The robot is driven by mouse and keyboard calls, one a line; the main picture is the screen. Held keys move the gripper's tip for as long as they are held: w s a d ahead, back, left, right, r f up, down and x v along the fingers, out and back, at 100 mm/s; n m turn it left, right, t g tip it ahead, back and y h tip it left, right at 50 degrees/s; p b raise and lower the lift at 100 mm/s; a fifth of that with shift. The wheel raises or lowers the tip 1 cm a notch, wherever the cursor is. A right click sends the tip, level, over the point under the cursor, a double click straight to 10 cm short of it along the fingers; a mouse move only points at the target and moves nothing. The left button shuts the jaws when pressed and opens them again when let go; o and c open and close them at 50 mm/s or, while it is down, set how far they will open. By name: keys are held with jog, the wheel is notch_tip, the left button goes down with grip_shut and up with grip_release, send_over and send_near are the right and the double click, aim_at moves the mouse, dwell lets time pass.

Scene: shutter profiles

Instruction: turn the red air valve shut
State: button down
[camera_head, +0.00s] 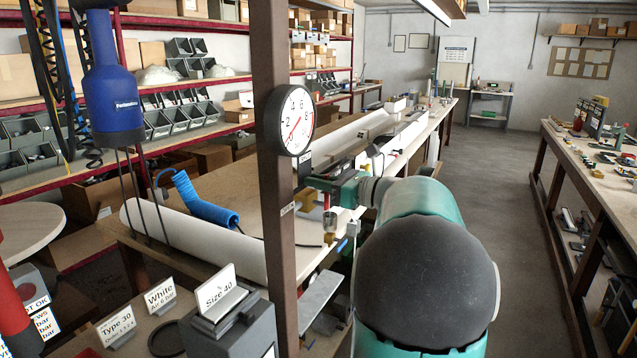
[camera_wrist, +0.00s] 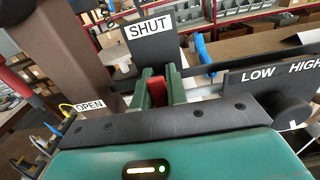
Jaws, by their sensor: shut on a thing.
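The red air valve's handle (camera_wrist: 157,94) shows in the wrist view as a short red piece between the two green fingers of my gripper (camera_wrist: 157,86). The fingers are shut on it, one on each side. A black plate with a white SHUT label (camera_wrist: 149,29) stands just beyond the fingertips. An OPEN label (camera_wrist: 89,105) is at the lower left, away from the handle.
A brown post (camera_head: 274,190) carries a round pressure gauge (camera_head: 290,120) close to my gripper. A plate marked LOW and HIGH (camera_wrist: 272,74) with a dark knob (camera_wrist: 290,111) is at the right. A white roll (camera_head: 195,240) lies on the bench. The aisle floor (camera_head: 490,180) is clear.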

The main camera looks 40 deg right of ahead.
jog(key=shift+d, duration=0.1)
jog(key=c, duration=1.5)
grip_release()
jog(key=shift+s, duration=0.1)
jog(key=shift+o, duration=0.5)
jog(key=v, duration=1.3)
jog(key=shift+s, duration=0.35)
